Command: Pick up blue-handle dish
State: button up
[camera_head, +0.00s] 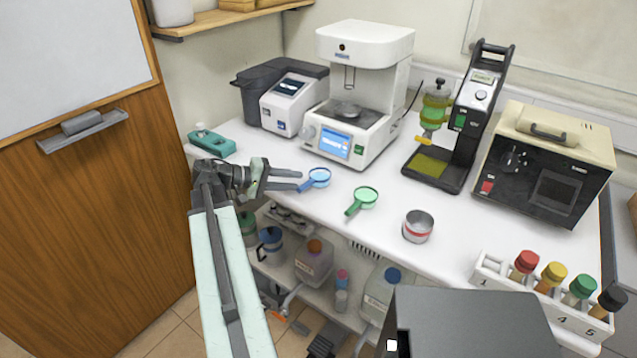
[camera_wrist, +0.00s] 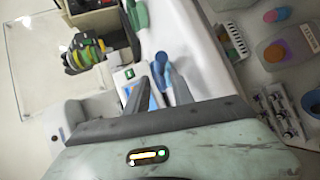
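The blue-handle dish (camera_head: 319,177) lies on the white bench, its handle angled down to the left. My gripper (camera_head: 299,180) is open just left of it, fingers pointing right toward the handle. In the wrist view, the blue handle (camera_wrist: 162,62) shows close to the tips of my two spread fingers (camera_wrist: 166,78). I cannot tell whether the fingers touch it or how far they reach around it. A green-handle dish (camera_head: 365,197) lies to the right, and it also shows at the top of the wrist view (camera_wrist: 137,14).
A white instrument with a blue screen (camera_head: 360,85) stands behind the dishes. A teal box (camera_head: 212,141) sits at the bench's left. A metal cup (camera_head: 418,227) and a rack of capped bottles (camera_head: 484,271) are to the right. Bottles (camera_head: 314,262) stand on a shelf below the bench.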

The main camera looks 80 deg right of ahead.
aim_at(305, 192)
jog(key=b+x, duration=0.1)
jog(key=x, duration=0.3)
jog(key=shift+s+d+f, duration=0.1)
jog(key=shift+f, duration=0.05)
grip_shut()
notch_tip(305, 192, up, 10)
jog(key=p, duration=0.9)
jog(key=shift+p, duration=0.4)
